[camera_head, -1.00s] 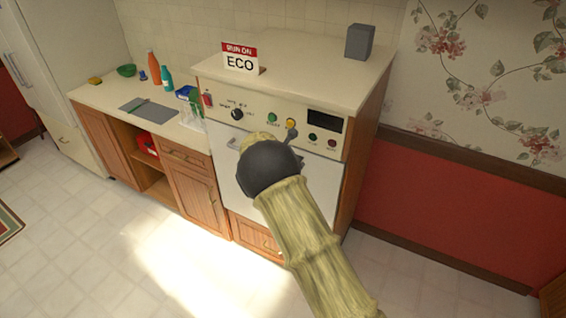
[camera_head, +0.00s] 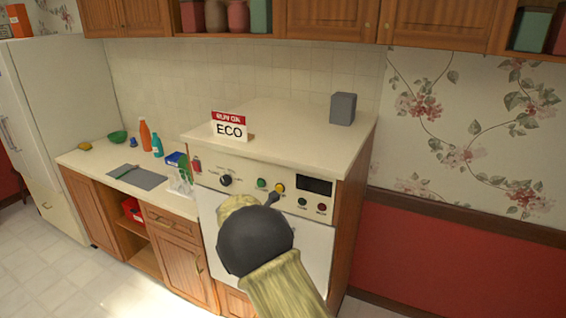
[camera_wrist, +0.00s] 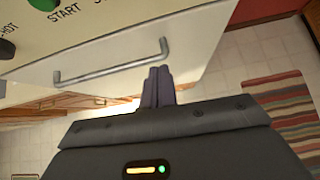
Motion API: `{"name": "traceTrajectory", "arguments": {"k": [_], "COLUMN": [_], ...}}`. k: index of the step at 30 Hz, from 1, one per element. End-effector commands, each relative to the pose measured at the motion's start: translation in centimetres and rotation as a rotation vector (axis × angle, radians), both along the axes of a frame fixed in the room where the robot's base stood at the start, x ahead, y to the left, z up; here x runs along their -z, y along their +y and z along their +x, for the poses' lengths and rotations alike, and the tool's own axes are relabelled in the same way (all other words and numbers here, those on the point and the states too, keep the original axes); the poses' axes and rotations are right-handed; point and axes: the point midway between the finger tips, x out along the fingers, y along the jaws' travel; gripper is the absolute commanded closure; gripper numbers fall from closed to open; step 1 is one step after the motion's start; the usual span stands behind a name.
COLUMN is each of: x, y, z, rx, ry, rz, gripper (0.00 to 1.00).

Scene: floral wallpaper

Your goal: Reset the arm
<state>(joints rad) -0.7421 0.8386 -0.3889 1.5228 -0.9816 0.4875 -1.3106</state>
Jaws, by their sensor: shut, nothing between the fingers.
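My arm (camera_head: 255,240) reaches up from the bottom of the head view, in front of the white appliance (camera_head: 310,245) and its control panel. In the wrist view my gripper (camera_wrist: 159,72) has its two dark fingers together with nothing between them. In that view they lie just below the appliance's metal bar handle (camera_wrist: 112,64); I cannot tell whether they touch it. In the head view the wrist hides most of the gripper, and a small dark tip shows just below the yellow button (camera_head: 279,188).
An ECO sign (camera_head: 229,127) and a grey box (camera_head: 343,108) stand on the appliance's top. Bottles (camera_head: 145,135) and a green bowl (camera_head: 117,137) are on the left counter (camera_head: 85,160). Upper cabinets (camera_head: 330,20) hang above. A striped rug (camera_wrist: 285,115) lies on open floor.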

Motion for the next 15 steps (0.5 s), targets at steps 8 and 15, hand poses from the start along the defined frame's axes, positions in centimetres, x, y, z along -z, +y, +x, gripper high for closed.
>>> {"name": "traceTrajectory", "arguments": {"k": [8,15], "x": [-0.6,-1.4], "y": [-9.3,-16.0], "z": [-5.7,-15.1], "rx": [0.495,1.124], "ry": [0.018,-0.018], "rz": [0.423,0.865], "gripper": [1.00,1.00]}}
